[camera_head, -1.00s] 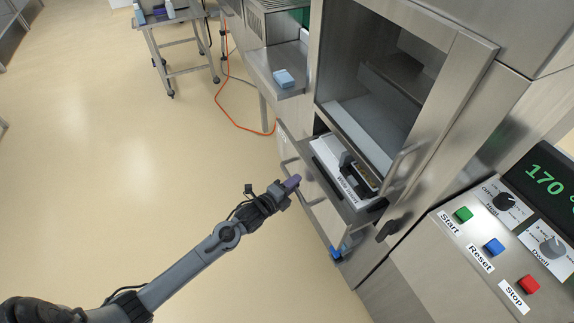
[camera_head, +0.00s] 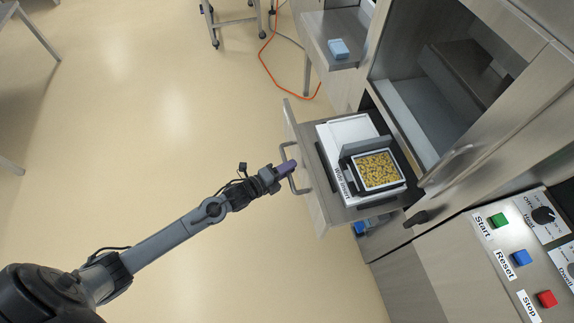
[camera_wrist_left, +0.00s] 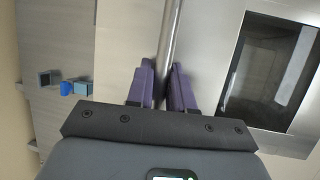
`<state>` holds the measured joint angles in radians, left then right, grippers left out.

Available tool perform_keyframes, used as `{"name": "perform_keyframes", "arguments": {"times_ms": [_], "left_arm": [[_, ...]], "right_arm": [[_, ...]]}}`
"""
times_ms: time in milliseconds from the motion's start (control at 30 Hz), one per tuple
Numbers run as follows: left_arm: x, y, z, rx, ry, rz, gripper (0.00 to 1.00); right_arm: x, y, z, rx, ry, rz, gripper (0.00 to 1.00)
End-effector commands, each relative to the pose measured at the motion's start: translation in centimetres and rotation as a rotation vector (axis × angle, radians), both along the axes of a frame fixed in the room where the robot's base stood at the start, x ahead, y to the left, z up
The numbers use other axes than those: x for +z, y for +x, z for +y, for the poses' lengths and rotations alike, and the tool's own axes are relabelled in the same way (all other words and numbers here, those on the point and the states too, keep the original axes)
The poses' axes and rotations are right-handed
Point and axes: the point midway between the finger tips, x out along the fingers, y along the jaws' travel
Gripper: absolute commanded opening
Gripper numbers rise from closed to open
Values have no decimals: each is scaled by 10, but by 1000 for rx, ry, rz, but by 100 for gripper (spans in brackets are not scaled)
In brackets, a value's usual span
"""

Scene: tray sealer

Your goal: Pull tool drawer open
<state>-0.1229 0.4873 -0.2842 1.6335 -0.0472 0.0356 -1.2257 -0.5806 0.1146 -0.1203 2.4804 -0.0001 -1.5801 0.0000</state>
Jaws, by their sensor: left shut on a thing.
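The tool drawer (camera_head: 318,209) is pulled out from the steel machine, at the centre right of the head view. Its bar handle (camera_head: 293,182) is on the drawer front, facing left. My left gripper (camera_head: 287,167) is shut on this handle. In the left wrist view the handle bar (camera_wrist_left: 170,45) runs between the two purple fingers (camera_wrist_left: 162,88). Inside the drawer lie a white plate labelled "Wide insert" (camera_head: 349,132) and a tray of yellow pieces (camera_head: 377,170) in a dark frame. My right gripper is not in view.
The machine's glass-fronted chamber (camera_head: 440,85) is above and behind the drawer. Start, Reset and Stop buttons (camera_head: 520,257) are at the lower right. A blue block (camera_head: 339,48) lies on a steel ledge. An orange cable (camera_head: 266,65) lies on the floor. The floor left of the drawer is clear.

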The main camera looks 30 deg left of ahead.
Motion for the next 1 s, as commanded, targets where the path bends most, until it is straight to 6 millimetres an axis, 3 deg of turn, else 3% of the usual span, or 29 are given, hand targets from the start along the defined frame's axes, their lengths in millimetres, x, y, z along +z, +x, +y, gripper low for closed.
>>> {"name": "perform_keyframes", "arguments": {"times_ms": [233,267,367,767,1000], "left_arm": [[1,0,0,1,-1,-2,0],[1,0,0,1,-1,-2,26],[1,0,0,1,0,-1,41],[0,-5,2,0,1,2,42],[7,-34,12,-1,2,4,42]], "right_arm": [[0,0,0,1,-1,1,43],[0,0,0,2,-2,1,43],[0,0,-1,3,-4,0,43],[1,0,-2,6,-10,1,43],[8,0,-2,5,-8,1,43]]}}
